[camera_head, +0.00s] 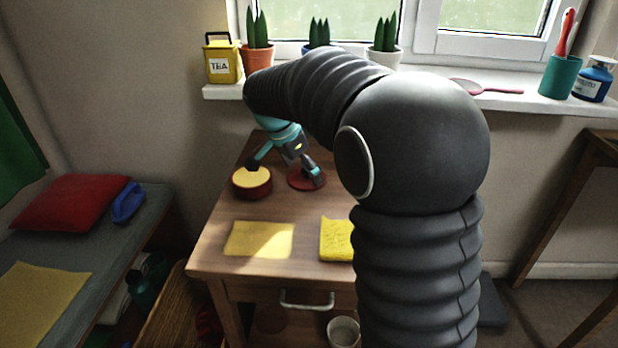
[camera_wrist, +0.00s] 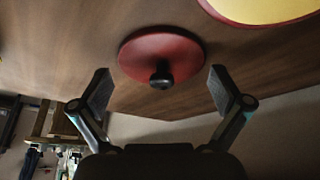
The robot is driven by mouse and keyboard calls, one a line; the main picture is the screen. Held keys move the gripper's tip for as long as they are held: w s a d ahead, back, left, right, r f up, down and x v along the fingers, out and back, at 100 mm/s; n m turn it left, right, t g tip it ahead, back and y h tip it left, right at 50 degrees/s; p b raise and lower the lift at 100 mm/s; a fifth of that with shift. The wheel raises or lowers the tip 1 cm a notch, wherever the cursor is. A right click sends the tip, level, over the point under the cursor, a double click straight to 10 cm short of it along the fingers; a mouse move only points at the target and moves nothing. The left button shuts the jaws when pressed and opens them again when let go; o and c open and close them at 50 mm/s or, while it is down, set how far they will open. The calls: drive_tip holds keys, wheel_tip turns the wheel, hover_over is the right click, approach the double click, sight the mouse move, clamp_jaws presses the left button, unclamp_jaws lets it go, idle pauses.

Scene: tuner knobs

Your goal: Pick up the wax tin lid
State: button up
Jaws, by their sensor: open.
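The wax tin lid is a red disc with a black knob. In the wrist view the lid (camera_wrist: 160,52) lies on the wooden table, with its knob between my open fingertips and a little beyond them. In the head view the lid (camera_head: 304,180) is partly hidden by my gripper (camera_head: 283,168). My gripper (camera_wrist: 157,88) is open, its two fingers apart on either side of the knob, holding nothing. The wax tin (camera_head: 252,184), red with yellow wax, stands open to the left of the lid; part of it (camera_wrist: 262,8) shows at the wrist view's top right.
A yellow cloth (camera_head: 259,239) and a yellow pad (camera_head: 336,240) lie near the table's front. Potted plants and a yellow tea tin (camera_head: 222,60) stand on the windowsill behind. My arm hides the table's right side.

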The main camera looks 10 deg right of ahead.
drive_tip(key=shift+f, duration=0.2)
drive_tip(key=c, duration=1.3)
drive_tip(key=shift+f, duration=0.1)
drive_tip(key=shift+c, duration=1.4)
drive_tip(key=shift+s, duration=0.1)
